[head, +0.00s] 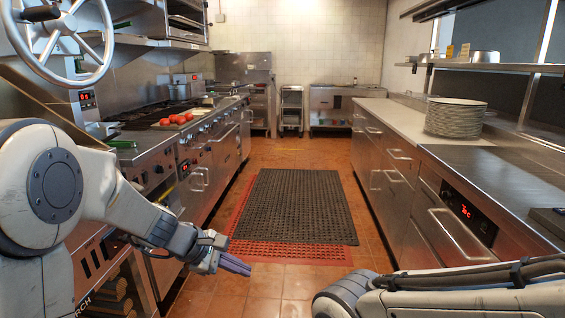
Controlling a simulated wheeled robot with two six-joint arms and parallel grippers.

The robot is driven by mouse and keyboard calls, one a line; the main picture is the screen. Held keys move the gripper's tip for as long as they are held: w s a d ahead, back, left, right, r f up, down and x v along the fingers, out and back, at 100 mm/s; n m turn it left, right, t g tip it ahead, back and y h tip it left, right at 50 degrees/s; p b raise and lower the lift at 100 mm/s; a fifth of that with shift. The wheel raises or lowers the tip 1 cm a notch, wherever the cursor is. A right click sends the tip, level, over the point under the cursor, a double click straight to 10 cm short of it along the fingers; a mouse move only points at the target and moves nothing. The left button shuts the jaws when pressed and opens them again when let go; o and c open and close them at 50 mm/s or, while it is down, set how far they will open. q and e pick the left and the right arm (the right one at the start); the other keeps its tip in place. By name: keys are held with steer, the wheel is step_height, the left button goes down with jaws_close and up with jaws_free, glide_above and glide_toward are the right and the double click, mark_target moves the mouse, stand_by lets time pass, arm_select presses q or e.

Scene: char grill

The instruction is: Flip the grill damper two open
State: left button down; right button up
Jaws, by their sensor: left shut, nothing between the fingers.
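The char grill with its large spoked handwheel (62,40) stands at the left edge. Its lower front (110,285) has dark slots and lettering partly cut off by the frame and my arm. I cannot make out which part is damper two; it may be hidden behind my left arm. My left gripper (236,266) is shut and empty. It points right over the tiled aisle, in front of the left-hand counter and apart from the grill in the picture. My right arm lies across the bottom right; its gripper is out of view.
A cooking line with knobs, handles and red tomatoes (175,119) runs along the left. A steel counter (380,116) with stacked plates (455,118) runs along the right. Dark and red mats (296,205) lie on the open aisle floor between.

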arm_select(q)
steer(key=s+d+m+g+y, duration=0.1)
steer(key=s+d+m+g, duration=0.1)
steer(key=s+d+m, duration=0.5)
steer(key=s+d+m+g+y, duration=0.15)
steer(key=s+m, duration=0.35)
steer(key=s, duration=0.5)
steer(key=s+a+f+m+y, duration=0.1)
steer(key=s+a+m+y, duration=0.3)
steer(key=s+m, duration=0.7)
step_height(320, 180, up, 20)
steer(key=p, duration=2.1)
steer(key=shift+r+g, duration=0.25)
steer(key=shift+g, duration=0.2)
steer(key=shift+d, duration=0.1)
